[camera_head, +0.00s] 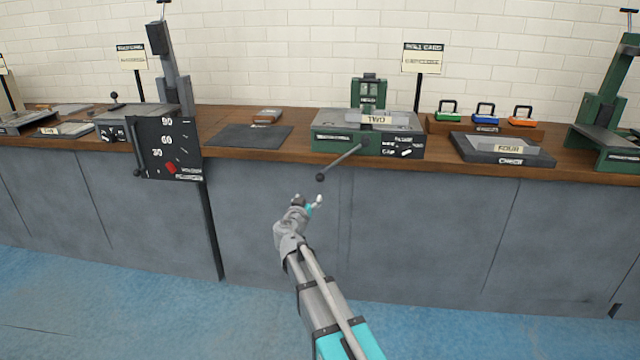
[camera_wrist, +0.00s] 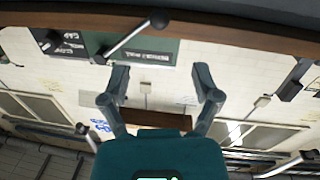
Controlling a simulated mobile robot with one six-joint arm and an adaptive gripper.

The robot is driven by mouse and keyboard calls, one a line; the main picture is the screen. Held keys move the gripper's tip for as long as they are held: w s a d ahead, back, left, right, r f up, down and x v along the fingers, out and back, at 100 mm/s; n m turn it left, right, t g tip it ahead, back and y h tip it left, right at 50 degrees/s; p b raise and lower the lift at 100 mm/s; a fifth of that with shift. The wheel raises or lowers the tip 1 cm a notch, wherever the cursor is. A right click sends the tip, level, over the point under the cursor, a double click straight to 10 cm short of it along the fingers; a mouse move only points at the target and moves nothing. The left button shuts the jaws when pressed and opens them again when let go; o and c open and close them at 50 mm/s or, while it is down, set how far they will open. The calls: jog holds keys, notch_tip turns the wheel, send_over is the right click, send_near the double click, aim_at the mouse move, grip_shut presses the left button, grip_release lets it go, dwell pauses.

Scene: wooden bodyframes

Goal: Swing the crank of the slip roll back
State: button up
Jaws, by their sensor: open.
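A green bench machine (camera_head: 325,137) with a grey top stands at the middle of the bench; I take it for the slip roll, though its label is too small to read. Its crank (camera_head: 343,161) is a grey rod from the front face, slanting down and left to a black ball knob (camera_head: 320,177) in front of the bench edge. The crank also shows in the wrist view (camera_wrist: 130,37), with its knob (camera_wrist: 159,18) at the top, beyond the fingertips. My gripper (camera_head: 308,201) is open and empty, just below and left of the knob, apart from it.
The wooden bench top (camera_head: 300,156) juts above a grey cabinet front (camera_head: 270,200). A black scale panel (camera_head: 168,145) with a lever hangs at left. A dark mat (camera_head: 245,136) lies left of the machine, a FOUR tray (camera_head: 500,150) right. The floor in front is clear.

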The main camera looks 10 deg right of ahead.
aim_at(319, 181)
jog(key=shift+w, duration=0.1)
jog(key=x, duration=1.3)
jog(key=shift+w+d, duration=0.2)
jog(key=shift+w, duration=0.1)
grip_shut()
dwell(0.4)
